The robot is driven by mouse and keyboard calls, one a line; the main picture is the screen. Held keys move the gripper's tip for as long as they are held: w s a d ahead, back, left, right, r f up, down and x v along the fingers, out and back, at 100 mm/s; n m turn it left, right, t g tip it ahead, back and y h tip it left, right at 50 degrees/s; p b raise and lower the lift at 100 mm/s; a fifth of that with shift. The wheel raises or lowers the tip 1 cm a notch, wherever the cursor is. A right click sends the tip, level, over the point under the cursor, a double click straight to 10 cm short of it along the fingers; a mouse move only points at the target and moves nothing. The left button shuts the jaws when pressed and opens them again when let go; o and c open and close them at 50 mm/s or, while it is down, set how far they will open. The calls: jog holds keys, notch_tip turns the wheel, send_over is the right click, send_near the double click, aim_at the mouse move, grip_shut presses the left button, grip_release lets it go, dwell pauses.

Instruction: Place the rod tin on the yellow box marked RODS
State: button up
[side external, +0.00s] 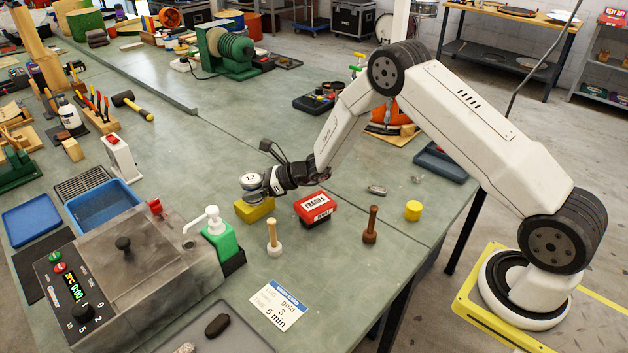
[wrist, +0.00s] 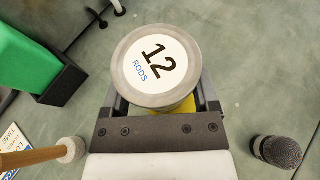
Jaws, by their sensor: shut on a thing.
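The rod tin (side external: 251,181) is a round grey tin with a white lid label. In the wrist view the tin (wrist: 155,66) reads "12 RODS". My gripper (side external: 263,184) is shut on the tin, its fingers on either side of it; the gripper also shows in the wrist view (wrist: 158,105). The tin is upright and directly over the yellow box (side external: 256,210). I cannot tell whether it touches the box top. In the wrist view only a small part of the yellow box (wrist: 178,112) shows below the tin. The box's marking is hidden.
A red box marked FRAGILE (side external: 316,208) stands close right of the yellow box. A blue tray (side external: 104,205) lies left. Bench behind the tin is clear.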

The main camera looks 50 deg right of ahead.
jog(key=shift+f, duration=0.15)
jog(key=o, duration=1.3)
jog(key=shift+s+d+r, duration=0.1)
jog(key=shift+r, duration=0.1)
jog(key=v, duration=1.1)
jog(key=shift+s+d, duration=0.25)
jog(key=shift+s, duration=0.05)
jog(key=shift+a, duration=0.1)
